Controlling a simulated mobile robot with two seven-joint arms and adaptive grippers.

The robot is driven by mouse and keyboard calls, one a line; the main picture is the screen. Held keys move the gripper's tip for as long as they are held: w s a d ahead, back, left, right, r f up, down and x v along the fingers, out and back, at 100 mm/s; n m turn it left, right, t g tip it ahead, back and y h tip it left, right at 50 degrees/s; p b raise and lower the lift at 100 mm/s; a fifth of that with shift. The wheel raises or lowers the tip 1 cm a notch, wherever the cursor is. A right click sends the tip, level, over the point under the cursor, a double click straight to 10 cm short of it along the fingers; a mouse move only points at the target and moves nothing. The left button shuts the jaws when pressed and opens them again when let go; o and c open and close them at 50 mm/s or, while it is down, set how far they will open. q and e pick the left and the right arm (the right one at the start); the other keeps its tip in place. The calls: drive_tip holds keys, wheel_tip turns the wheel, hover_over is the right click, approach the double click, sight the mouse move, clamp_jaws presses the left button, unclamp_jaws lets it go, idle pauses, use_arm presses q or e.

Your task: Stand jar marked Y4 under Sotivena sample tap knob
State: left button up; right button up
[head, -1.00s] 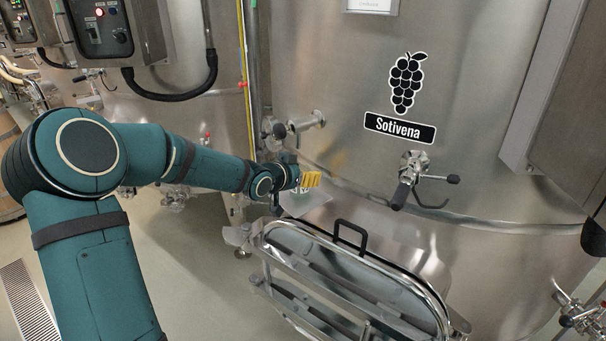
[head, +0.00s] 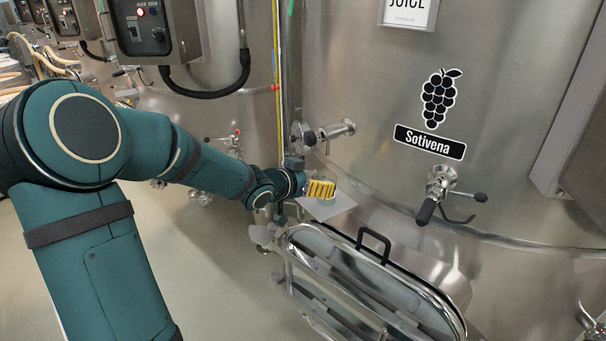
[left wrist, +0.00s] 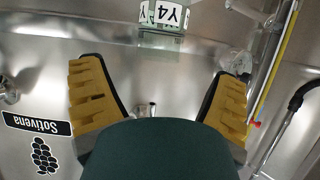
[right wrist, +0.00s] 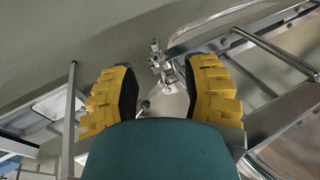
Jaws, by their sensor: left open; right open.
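The jar marked Y4 (left wrist: 166,16) shows at the top edge of the left wrist view, a clear container with a white label, partly cut off. It lies ahead of my open left gripper (left wrist: 157,95), beyond the gap between the fingers and not between them. In the head view my left gripper (head: 320,189) is by the Sotivena vat, and I cannot make out the jar there. My right gripper (right wrist: 165,95) is open and empty.
A pale flat plate (head: 335,205) shows just below my left gripper. An open hatch door with a black handle (head: 374,243) stands in front of the vat. A lever valve (head: 440,190) sticks out to the right. Floor is clear at lower left.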

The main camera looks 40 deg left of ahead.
use_arm(q)
drive_tip(key=shift+v, duration=2)
drive_tip(key=shift+f, duration=0.1)
